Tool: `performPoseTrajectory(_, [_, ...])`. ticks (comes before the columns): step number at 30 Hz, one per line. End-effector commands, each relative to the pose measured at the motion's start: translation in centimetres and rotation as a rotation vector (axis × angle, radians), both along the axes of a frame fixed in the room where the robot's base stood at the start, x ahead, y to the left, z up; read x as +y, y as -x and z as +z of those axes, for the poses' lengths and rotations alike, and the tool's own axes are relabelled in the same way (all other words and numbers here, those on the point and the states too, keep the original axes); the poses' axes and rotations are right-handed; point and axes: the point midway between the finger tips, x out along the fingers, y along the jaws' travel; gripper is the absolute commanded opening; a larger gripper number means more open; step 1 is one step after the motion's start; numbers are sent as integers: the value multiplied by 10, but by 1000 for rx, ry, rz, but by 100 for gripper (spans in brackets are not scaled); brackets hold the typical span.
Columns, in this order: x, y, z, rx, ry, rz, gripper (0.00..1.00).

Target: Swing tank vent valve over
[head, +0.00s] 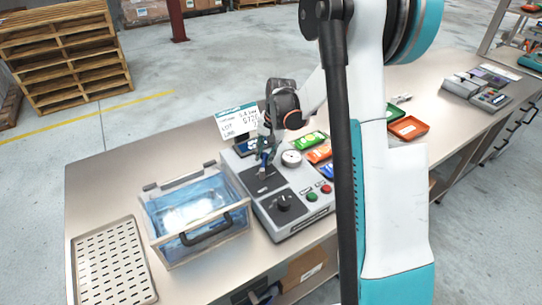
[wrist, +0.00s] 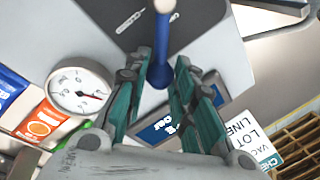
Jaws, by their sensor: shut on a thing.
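The tank vent valve's blue lever (wrist: 162,50) stands up from the grey panel of the control box (head: 291,223). In the head view the blue lever (head: 265,159) shows just below my gripper (head: 266,150). In the wrist view my gripper (wrist: 163,100) has its teal-padded fingers on either side of the lever, shut on it. The clear blue tank (head: 190,210) with a dark handle sits left of the control box. The exact contact on the lever is partly hidden by the fingers.
A round gauge (wrist: 80,90) stands close beside my fingers. The box also has a black knob (head: 284,202) and red and green buttons. A label card (head: 237,121) stands behind it. A perforated tray (head: 112,264) lies at left. Colourful packets and an orange tray (head: 408,128) lie right.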

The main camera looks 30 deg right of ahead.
Motion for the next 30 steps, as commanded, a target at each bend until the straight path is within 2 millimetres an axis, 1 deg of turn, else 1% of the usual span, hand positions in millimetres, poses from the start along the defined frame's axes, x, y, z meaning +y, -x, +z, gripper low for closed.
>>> performPoseTrajectory(6, [12, -9, -1, 0, 0, 205, 0])
performPoseTrajectory(15, [29, -14, 0, 0, 0, 455, 0])
performPoseTrajectory(24, [39, -16, 0, 0, 0, 614, 0])
performPoseTrajectory(30, [43, -16, 0, -1, 1, 662, 0])
